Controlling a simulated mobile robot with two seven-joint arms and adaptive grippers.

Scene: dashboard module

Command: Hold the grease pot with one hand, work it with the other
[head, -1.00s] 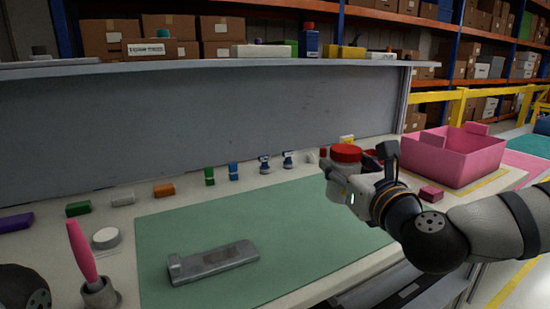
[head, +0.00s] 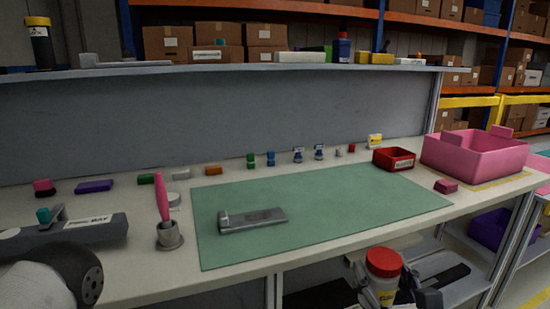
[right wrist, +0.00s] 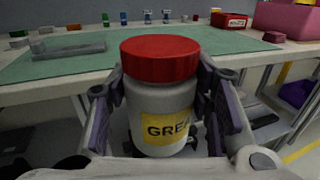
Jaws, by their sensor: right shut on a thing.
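The grease pot (head: 383,281) is a white jar with a red screw lid and a yellow label. My right gripper (head: 392,288) is shut on its body and holds it upright in front of the bench's front edge. In the right wrist view the pot (right wrist: 160,105) stands between the two fingers, lid on, with "GREA" readable. My left gripper is not in view; only a part of my left arm shows at the bottom left.
A green mat (head: 340,205) covers the bench middle, with a grey metal part (head: 252,220) on it. A pink-handled brush (head: 163,200) stands in a cup. A grey tray (head: 100,232) lies left, a red bin (head: 393,158) and pink crate (head: 472,155) right.

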